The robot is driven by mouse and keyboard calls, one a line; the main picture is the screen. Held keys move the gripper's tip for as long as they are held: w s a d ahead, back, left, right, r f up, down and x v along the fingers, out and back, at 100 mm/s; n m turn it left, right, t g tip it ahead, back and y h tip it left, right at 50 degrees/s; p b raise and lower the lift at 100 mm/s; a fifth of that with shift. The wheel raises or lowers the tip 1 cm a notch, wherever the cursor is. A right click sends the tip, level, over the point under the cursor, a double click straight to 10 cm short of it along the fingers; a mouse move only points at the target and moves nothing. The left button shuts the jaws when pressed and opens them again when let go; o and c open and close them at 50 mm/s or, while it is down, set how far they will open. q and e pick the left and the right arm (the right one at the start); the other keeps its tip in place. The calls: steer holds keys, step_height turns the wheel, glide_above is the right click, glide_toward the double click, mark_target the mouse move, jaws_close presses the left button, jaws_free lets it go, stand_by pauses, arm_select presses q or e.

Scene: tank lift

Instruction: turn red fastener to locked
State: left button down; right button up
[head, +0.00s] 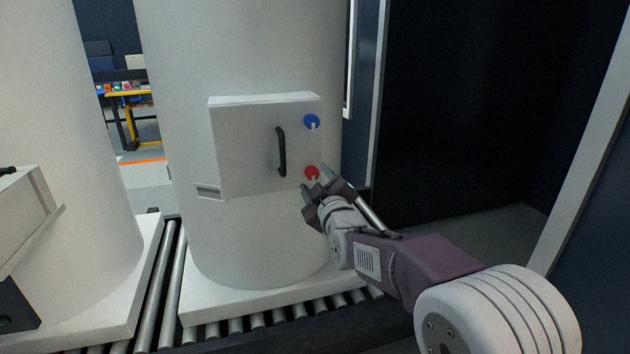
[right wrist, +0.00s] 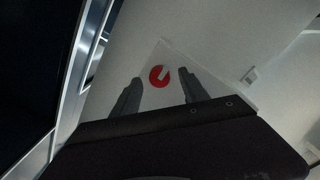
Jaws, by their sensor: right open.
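The red fastener (head: 312,172) is a round red knob with a pale tab, low on the right side of the white panel (head: 245,150) on the tank. It also shows in the right wrist view (right wrist: 159,76), just beyond and between the fingertips. My right gripper (head: 316,184) is open, with its fingers just below and to the right of the red fastener. In the right wrist view its two fingers (right wrist: 158,86) stand apart with nothing between them; whether they touch the panel I cannot tell. My left gripper is not in view.
A blue fastener (head: 312,121) sits above the red one. A black handle (head: 281,152) stands out from the panel. The tank (head: 180,60) stands on a white base over a roller conveyor (head: 270,318). Another tank (head: 50,120) is at left. A dark doorway opens at right.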

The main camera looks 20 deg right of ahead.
steer(key=shift+w, duration=0.75)
jaws_close()
steer(key=m+b, duration=0.2)
steer(key=m, duration=0.3)
steer(key=shift+f+m, duration=0.1)
steer(key=shift+m, duration=0.3)
steer(key=m+b, duration=0.3)
steer(key=m, duration=0.3)
steer(key=m+b, duration=0.1)
steer(key=m, duration=0.1)
steer(key=shift+m, duration=0.3)
steer(key=shift+r+m+y, duration=0.2)
steer(key=shift+m+y, duration=0.1)
steer(key=shift+m, duration=1.2)
